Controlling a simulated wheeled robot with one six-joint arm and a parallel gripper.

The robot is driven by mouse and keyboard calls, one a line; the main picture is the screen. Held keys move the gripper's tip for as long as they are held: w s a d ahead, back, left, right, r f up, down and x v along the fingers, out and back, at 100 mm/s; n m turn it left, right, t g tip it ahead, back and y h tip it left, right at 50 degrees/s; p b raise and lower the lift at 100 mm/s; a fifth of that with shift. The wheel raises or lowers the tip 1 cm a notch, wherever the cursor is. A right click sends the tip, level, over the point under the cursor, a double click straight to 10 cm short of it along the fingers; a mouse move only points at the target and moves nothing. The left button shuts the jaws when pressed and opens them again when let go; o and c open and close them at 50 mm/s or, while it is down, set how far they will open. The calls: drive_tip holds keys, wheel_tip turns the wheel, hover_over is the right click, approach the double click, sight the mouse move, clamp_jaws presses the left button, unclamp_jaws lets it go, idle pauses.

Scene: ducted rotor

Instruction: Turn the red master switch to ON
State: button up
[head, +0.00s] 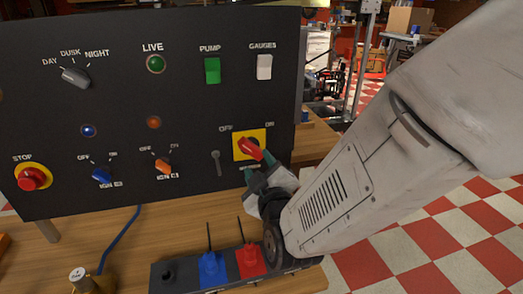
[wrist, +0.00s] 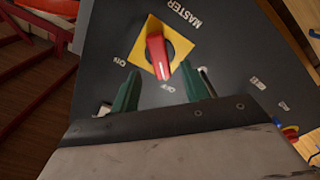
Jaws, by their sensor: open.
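The red master switch (head: 249,147) is a rotary handle on a yellow square plate (head: 239,137) at the lower right of the black panel. In the wrist view the red handle (wrist: 156,52) has one end pointing at the OFF label; ON is printed to the left of it there. My gripper (head: 261,169) is just below and in front of the switch, its green fingers partly overlapping the plate's lower edge. In the wrist view my gripper (wrist: 167,75) is open, with the handle's lower end between the fingertips in the picture. I cannot tell whether they touch it.
The black panel (head: 115,120) also bears a key-like lever (head: 216,163), an orange IGN C1 knob (head: 163,166), a green PUMP switch (head: 212,70) and a red STOP button (head: 33,178). A dark tray (head: 180,285) with blue and red pieces stands on the wooden bench below my gripper.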

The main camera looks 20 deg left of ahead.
sight(253, 153)
drive_tip(key=x, duration=0.5)
drive_tip(key=shift+w, duration=0.35)
drive_tip(key=c, duration=1)
